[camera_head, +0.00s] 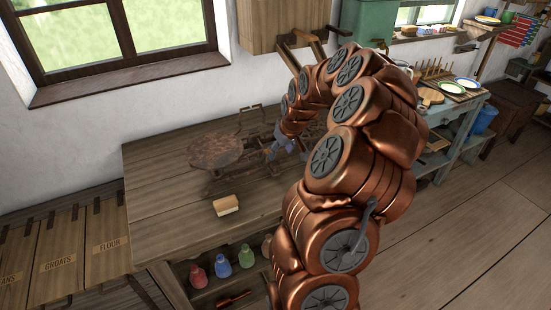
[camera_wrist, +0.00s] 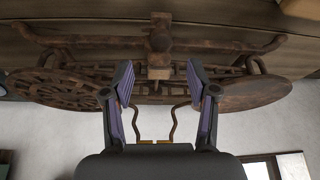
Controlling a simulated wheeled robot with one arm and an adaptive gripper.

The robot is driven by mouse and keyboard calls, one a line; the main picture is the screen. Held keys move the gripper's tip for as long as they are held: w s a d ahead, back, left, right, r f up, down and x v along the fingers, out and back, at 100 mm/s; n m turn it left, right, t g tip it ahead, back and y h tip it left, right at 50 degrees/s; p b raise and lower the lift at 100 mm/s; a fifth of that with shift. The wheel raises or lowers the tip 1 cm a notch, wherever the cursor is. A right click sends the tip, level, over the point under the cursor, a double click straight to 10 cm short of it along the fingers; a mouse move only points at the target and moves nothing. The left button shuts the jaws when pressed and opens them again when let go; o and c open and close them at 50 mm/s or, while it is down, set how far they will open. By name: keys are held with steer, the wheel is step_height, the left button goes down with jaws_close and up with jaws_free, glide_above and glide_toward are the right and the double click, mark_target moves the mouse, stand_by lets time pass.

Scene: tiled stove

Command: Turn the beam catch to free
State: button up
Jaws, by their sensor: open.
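A rusty brown beam scale stands on the wooden worktable. Its solid round pan (camera_head: 215,151) shows at left in the head view, and at right in the wrist view (camera_wrist: 258,93). An openwork round plate (camera_wrist: 55,88) is at the other end in the wrist view. A rusty beam (camera_wrist: 220,45) with a central post (camera_wrist: 160,40) spans between them. I cannot tell for sure which part is the beam catch. My gripper (camera_wrist: 158,66) is open and empty, its fingers spread toward the scale's middle; contact is unclear. In the head view my gripper (camera_head: 280,150) is partly hidden by my arm.
Two bent brass-tipped rods (camera_wrist: 174,125) rise behind the scale. A sponge-like block (camera_head: 226,206) lies on the table (camera_head: 160,225) near its front. Coloured bottles (camera_head: 222,266) stand on the shelf below. A wooden cabinet (camera_head: 270,25) hangs above. The table's left part is clear.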

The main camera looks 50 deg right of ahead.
mark_target(275, 163)
steer(key=shift+p+x, duration=1.2)
steer(key=shift+x, duration=2.55)
steer(key=shift+w, duration=0.1)
steer(key=shift+c, duration=0.2)
jaws_close()
steer(key=shift+f+m+b, duration=0.15)
steer(key=shift+m+b, duration=0.15)
steer(key=shift+b, duration=0.7)
steer(key=shift+m+h+b, duration=0.3)
steer(key=shift+m+b, duration=0.1)
steer(key=shift+b, duration=0.05)
steer(key=shift+o, duration=0.2)
jaws_free()
steer(key=shift+a, duration=0.1)
